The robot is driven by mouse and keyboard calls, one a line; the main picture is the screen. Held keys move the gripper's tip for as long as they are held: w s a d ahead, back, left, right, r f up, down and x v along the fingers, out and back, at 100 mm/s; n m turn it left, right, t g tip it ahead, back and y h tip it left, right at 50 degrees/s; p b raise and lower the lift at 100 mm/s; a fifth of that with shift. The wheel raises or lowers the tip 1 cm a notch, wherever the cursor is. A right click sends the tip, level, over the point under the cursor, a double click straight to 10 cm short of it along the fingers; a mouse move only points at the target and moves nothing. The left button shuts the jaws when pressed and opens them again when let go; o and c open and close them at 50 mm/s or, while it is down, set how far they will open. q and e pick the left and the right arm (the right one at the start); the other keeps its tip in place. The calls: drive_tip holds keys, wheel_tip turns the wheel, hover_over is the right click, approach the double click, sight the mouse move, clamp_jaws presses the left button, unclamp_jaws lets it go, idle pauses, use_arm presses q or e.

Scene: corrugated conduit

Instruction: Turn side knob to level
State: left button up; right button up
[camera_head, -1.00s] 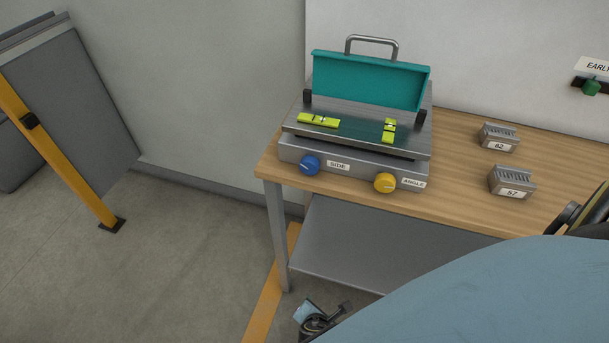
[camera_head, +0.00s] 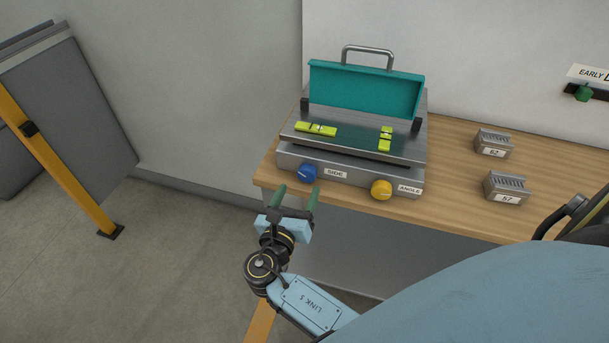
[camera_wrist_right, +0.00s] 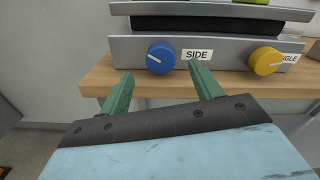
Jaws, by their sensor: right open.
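The blue side knob (camera_head: 307,173) is on the front face of the metal bender unit (camera_head: 350,176), left of the label SIDE (camera_head: 336,174). It also shows in the right wrist view (camera_wrist_right: 160,58), its white mark tilted. A yellow knob (camera_head: 381,190) marked ANGLE sits to the right. On the plate are two yellow-green spirit levels, one lying sideways (camera_head: 316,129) and one front to back (camera_head: 385,139). My right gripper (camera_head: 297,190) is open and empty in front of and just below the blue knob, apart from it. Its green fingers (camera_wrist_right: 160,88) point toward the unit. My left gripper is not in view.
The unit stands on a wooden bench (camera_head: 450,205) with its teal lid (camera_head: 365,90) raised. Two numbered metal blocks, 62 (camera_head: 494,144) and 57 (camera_head: 506,188), sit to the right. A yellow post (camera_head: 65,180) with grey panels stands at left.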

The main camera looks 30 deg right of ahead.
sight(305, 175)
drive_tip(key=x, duration=0.6)
drive_tip(key=shift+c, duration=0.3)
drive_tip(key=c, duration=0.9)
